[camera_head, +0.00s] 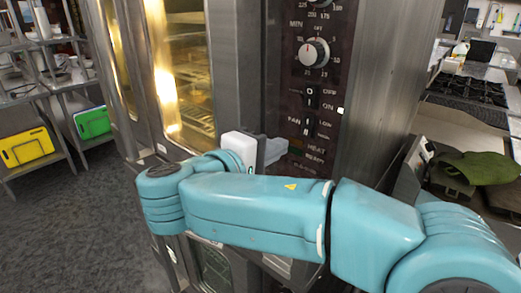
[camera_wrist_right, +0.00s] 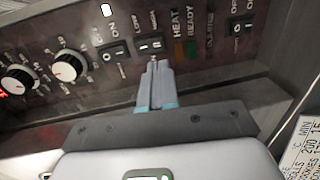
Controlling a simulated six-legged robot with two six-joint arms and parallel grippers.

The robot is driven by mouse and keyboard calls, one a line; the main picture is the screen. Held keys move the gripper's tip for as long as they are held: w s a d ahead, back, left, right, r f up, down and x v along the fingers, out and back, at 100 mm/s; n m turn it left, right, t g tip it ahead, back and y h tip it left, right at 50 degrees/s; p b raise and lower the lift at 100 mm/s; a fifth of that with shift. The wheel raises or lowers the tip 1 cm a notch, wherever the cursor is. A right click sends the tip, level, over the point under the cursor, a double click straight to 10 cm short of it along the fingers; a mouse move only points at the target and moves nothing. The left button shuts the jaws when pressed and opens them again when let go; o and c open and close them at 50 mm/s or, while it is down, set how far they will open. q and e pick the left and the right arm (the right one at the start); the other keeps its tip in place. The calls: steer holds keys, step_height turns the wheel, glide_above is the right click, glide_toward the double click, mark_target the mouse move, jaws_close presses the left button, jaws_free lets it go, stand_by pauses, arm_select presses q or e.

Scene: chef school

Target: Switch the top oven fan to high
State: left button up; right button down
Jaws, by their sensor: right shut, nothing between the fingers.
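The oven's dark control panel (camera_head: 330,60) stands upright in the middle of the head view. Its fan rocker switch (camera_head: 309,127), marked FAN and LOW, sits below the on/off switch (camera_head: 311,97). In the right wrist view the fan switch (camera_wrist_right: 150,45) lies just beyond my fingertips, under LOW and HIGH lettering. I cannot tell its position. My right gripper (camera_head: 285,148) is shut and empty, pointing at the panel just beside the fan switch. The fingertips also show in the right wrist view (camera_wrist_right: 157,66); I cannot tell whether they touch the switch. My left gripper is out of view.
A timer knob (camera_head: 314,52) sits higher on the panel. HEAT READY lights (camera_wrist_right: 185,50) lie beside the fan switch. The glass oven door (camera_head: 180,70) is left of the panel. A stove (camera_head: 468,90) stands right; shelves (camera_head: 45,90) stand left.

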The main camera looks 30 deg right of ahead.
mark_target(306, 135)
steer(key=p+x, duration=0.1)
steer(key=x, duration=0.5)
steer(key=shift+d+r, duration=0.1)
steer(key=shift+d, duration=0.05)
steer(key=shift+w+d, duration=0.2)
steer(key=shift+d, duration=0.05)
steer(key=shift+s+d, duration=0.1)
steer(key=shift+d, duration=0.15)
steer(key=shift+f, duration=0.3)
steer(key=shift+d+r, duration=0.1)
